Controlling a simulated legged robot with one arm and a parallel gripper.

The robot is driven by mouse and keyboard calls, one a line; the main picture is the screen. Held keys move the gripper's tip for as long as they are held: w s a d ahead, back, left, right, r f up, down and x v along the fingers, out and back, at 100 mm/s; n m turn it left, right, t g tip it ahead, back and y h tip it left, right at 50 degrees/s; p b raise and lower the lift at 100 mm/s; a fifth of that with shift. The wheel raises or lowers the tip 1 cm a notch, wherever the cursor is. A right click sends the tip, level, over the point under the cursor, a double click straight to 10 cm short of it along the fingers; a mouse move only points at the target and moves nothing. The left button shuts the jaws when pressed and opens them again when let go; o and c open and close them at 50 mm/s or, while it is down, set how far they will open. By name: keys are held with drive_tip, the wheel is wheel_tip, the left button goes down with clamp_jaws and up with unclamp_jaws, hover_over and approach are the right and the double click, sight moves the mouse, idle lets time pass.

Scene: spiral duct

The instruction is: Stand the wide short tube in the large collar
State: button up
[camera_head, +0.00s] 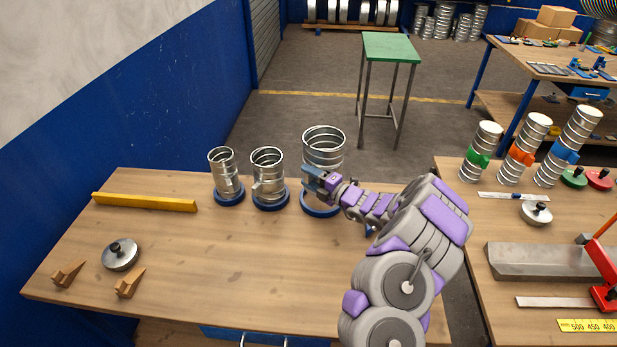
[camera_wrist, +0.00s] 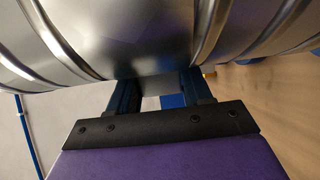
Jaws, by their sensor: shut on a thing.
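The wide short tube (camera_head: 323,147) is shiny ribbed metal, open at the top and roughly upright, at the back right of the near bench. My gripper (camera_head: 312,174) is shut on its near side. In the wrist view the tube (camera_wrist: 150,30) fills the top, with the fingers of my gripper (camera_wrist: 160,84) against it. The large collar (camera_head: 321,211) is a blue ring on the bench below the tube. The tube's lower edge is partly hidden by my gripper, so I cannot tell whether it touches the collar.
Two narrower tubes (camera_head: 222,170) (camera_head: 267,168) stand in blue collars to the left. A yellow bar (camera_head: 145,202), a round lid with a knob (camera_head: 120,256) and wooden wedges (camera_head: 130,283) lie farther left. The bench middle is clear. A second bench (camera_head: 470,215) stands right, across a gap.

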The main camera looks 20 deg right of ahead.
drive_tip(key=shift+d+r, duration=0.1)
drive_tip(key=shift+d, duration=0.05)
drive_tip(key=shift+d+f, duration=0.15)
drive_tip(key=shift+f, duration=0.25)
drive_tip(key=shift+a+f, duration=0.25)
drive_tip(key=shift+f, duration=0.6)
wheel_tip(320, 180, down, 6)
drive_tip(key=b, duration=0.3)
drive_tip(key=shift+b, duration=0.35)
drive_tip(key=o, duration=1.4)
drive_tip(key=shift+f, duration=0.1)
drive_tip(key=shift+o, duration=0.2)
drive_tip(key=p+v, duration=0.3)
drive_tip(key=v, duration=1.4)
drive_tip(key=shift+s+d, duration=0.2)
drive_tip(key=shift+d, duration=0.05)
drive_tip(key=shift+f, duration=0.1)
